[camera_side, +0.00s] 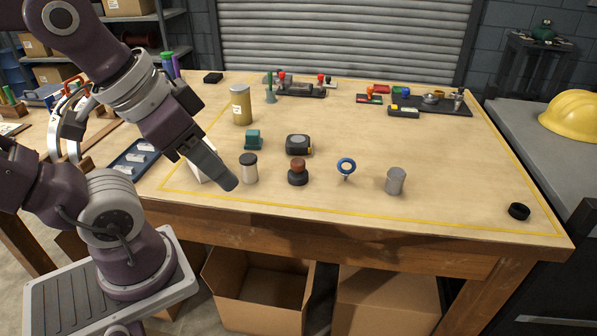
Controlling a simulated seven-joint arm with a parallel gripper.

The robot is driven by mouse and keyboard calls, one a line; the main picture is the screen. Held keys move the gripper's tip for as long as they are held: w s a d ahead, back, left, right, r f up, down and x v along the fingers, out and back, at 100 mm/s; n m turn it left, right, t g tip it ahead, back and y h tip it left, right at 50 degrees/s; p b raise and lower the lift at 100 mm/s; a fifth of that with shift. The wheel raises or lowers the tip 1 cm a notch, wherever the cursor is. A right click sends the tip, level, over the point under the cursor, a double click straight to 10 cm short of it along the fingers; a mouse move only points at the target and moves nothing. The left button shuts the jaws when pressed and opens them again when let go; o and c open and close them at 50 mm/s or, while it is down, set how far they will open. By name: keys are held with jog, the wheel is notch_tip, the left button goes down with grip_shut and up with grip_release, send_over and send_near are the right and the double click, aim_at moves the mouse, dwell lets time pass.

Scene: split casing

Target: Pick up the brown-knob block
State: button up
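The brown-knob block (298,171) stands upright near the front middle of the workbench. It has a dark round base and a brown knob on top. My gripper (227,181) is to its left, past a jar with a black lid, and is apart from the block. The gripper points down and to the right near the bench's front edge. Its fingers overlap from this side, so I cannot tell whether they are open or shut. I see nothing held between them.
The black-lidded jar (250,172) stands between gripper and block. A tape measure (299,144) lies behind the block. A teal block (253,140) is behind left. The bench's right middle is clear.

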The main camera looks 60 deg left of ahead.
jog(key=o, duration=0.8)
jog(key=w+d+r+n+t+h, duration=0.1)
jog(key=w+d+n+t, duration=0.2)
jog(key=w, duration=1)
jog(key=w+d+n+t+h, duration=0.1)
jog(key=w+d+n, duration=0.35)
jog(key=w, duration=0.85)
jog(key=w+a+f+n+y, duration=0.2)
jog(key=w+f+y, duration=0.1)
jog(key=w+f, duration=0.15)
jog(key=n+g+y, duration=0.6)
jog(key=g+y, duration=0.1)
jog(key=y, duration=0.5)
send_near(299, 172)
jog(key=x, duration=0.2)
jog(key=shift+a, duration=0.3)
jog(key=x, duration=0.7)
jog(key=shift+w+d+f, duration=0.1)
jog(key=shift+f, duration=0.1)
